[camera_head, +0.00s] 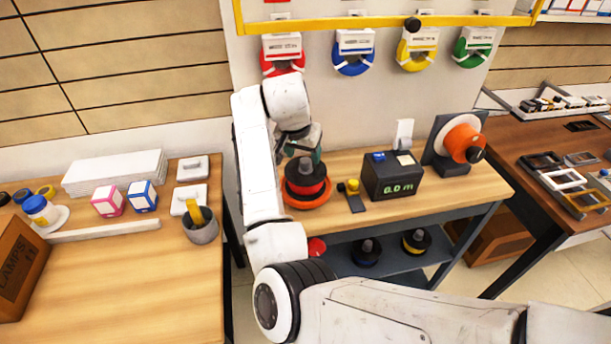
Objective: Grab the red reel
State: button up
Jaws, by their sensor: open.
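The red reel (306,184) has a dark top and a red band. It sits in a shallow orange-red dish or base (307,202) at the left end of the wooden bench (440,199). My gripper (309,154) is open and points down just above the reel's top. Its fingers partly overlap the top of the reel in the picture. I cannot tell whether they touch it. My arm covers the area to the left of the reel.
A black meter box (392,176) reading 0.0 m stands right of the reel, with a small yellow-topped item (353,187) between. An orange drum (463,143) stands farther right. Dark reels (367,252) sit on the lower shelf. Coloured coils (353,57) hang on the wall.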

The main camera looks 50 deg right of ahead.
aim_at(305, 160)
jog(key=shift+x, duration=1.7)
jog(key=shift+r, duration=0.1)
grip_shut()
